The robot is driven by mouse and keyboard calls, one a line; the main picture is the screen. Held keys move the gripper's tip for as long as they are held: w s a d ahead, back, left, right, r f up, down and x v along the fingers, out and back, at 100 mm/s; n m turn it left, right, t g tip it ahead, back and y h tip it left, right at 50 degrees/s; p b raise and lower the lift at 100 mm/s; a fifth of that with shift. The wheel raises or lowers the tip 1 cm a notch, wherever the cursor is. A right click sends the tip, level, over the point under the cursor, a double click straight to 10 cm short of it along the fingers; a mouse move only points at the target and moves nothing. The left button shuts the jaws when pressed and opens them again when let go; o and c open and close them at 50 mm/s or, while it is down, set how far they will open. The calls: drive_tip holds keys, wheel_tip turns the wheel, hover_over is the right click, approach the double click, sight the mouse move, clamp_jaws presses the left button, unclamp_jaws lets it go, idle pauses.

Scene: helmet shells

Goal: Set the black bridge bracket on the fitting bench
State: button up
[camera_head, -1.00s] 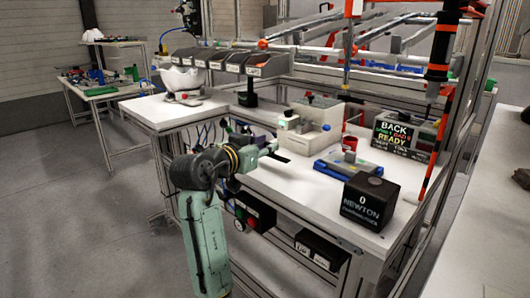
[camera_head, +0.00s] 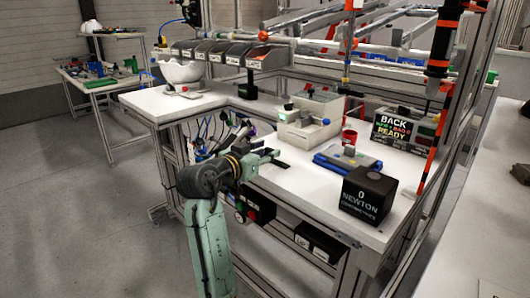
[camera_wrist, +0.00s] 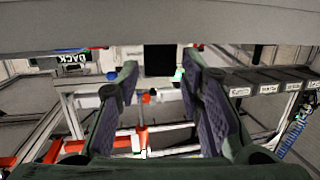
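The black bridge bracket appears as a flat black piece (camera_head: 280,163) at the tips of my gripper (camera_head: 266,158) in the head view. In the wrist view it shows as a dark square (camera_wrist: 159,61), centred between the fingertips of my gripper (camera_wrist: 160,66). The fingers stand apart by about its width; the exact contact is hard to see. In the head view the bracket is over the front left part of the fitting bench (camera_head: 290,182). I cannot tell whether it touches the white top.
A white boxy fixture (camera_head: 304,132) stands behind the gripper. A blue-and-grey tray (camera_head: 345,161) and a black Newton box (camera_head: 367,194) stand to the right. A white helmet shell (camera_head: 181,72) sits on the left bench, near grey bins (camera_head: 222,52). Bare bench top lies before the tray.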

drive_tip(key=shift+o, duration=0.8)
drive_tip(key=shift+r, duration=0.1)
